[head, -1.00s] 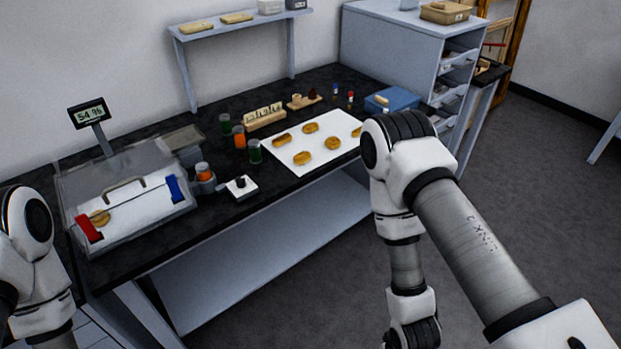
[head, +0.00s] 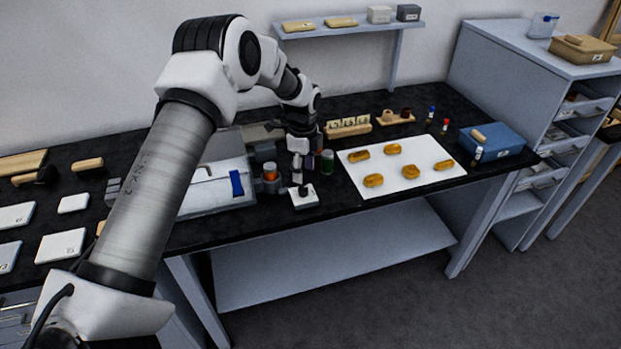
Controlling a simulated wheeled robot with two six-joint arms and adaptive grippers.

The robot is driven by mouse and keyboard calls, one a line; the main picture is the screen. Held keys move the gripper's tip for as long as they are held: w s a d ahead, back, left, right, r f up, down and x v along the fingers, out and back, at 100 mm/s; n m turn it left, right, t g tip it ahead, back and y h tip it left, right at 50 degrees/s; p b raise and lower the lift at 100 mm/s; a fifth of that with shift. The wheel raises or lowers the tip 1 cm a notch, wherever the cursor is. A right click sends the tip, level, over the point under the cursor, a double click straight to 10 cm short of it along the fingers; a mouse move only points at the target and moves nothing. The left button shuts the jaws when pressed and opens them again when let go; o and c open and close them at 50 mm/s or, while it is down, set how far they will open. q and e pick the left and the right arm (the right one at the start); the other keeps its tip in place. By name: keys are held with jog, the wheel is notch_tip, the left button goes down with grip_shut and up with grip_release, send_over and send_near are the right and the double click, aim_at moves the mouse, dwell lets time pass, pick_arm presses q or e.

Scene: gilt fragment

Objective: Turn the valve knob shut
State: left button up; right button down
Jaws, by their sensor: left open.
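The valve is a small white block (head: 304,199) with a dark knob (head: 303,190) on top, near the front edge of the black bench. My left arm reaches over the bench from the left. My left gripper (head: 298,178) points down just above the knob, with its fingers open. At this size I cannot tell whether the fingers touch the knob or stand around it. My right gripper is out of view.
A white sheet (head: 437,176) with several golden pieces lies to the right. A clear-sided box with a blue clasp (head: 237,184) is to the left.

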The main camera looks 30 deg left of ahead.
aim_at(303, 188)
pick_arm(q)
notch_tip(303, 188, down, 6)
jog(key=shift+s+a+p, duration=0.15)
jog(key=shift+p, duration=0.65)
jog(key=shift+f, duration=0.25)
grip_shut()
